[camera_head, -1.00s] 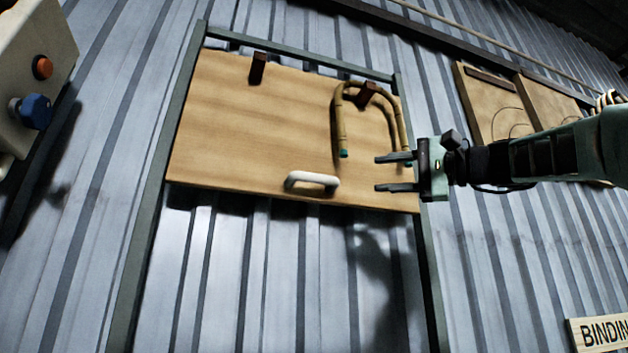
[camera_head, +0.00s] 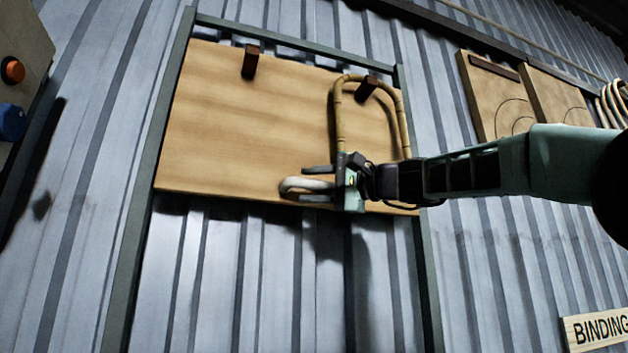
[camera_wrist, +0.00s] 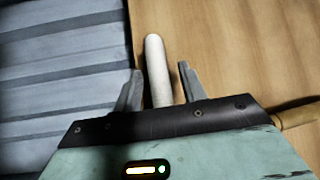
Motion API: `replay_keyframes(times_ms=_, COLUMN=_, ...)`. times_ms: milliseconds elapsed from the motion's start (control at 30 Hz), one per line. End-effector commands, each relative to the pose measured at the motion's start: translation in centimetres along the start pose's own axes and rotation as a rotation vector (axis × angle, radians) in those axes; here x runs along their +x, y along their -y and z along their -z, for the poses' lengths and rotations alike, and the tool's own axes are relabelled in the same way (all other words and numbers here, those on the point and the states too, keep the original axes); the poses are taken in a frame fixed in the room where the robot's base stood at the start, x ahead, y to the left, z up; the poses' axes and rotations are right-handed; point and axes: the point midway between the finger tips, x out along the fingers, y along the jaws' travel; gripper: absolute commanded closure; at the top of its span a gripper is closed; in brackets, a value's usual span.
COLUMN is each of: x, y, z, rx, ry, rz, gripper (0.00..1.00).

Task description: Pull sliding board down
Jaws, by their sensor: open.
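The sliding board (camera_head: 235,115) is a tan wooden panel in a dark green frame on the wall, near the frame's upper part. Its white handle (camera_head: 296,184) is at the board's lower edge. My gripper (camera_head: 318,184) is open, with its two fingers on either side of the handle, above and below it in the head view. In the wrist view the handle (camera_wrist: 156,70) stands between the two fingertips (camera_wrist: 160,72), with gaps visible on both sides. My gripper hides the handle's right part in the head view.
A bent rattan loop (camera_head: 338,115) hangs from a dark peg (camera_head: 366,87) on the board, close above my gripper. Another peg (camera_head: 250,62) is bare. Corrugated metal wall (camera_head: 270,290) shows inside the frame below the board. A control box (camera_head: 22,45) is at the left.

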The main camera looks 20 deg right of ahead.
Motion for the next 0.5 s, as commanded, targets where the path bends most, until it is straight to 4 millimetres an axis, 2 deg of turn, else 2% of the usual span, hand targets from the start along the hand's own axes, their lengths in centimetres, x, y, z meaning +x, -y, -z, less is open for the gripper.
replay_keyframes(times_ms=200, x=0.0, y=-0.03, z=0.0, rx=-0.001, ry=0.0, rz=0.0, gripper=0.59)
replay_keyframes(times_ms=333, x=-0.02, y=-0.02, z=0.01, rx=0.0, ry=-0.001, rz=0.0, gripper=0.95)
replay_keyframes(times_ms=367, x=-0.02, y=-0.02, z=0.01, rx=0.0, ry=-0.001, rz=0.0, gripper=1.0)
replay_keyframes(times_ms=500, x=-0.04, y=-0.06, z=0.01, rx=-0.001, ry=-0.001, rz=0.0, gripper=1.0)
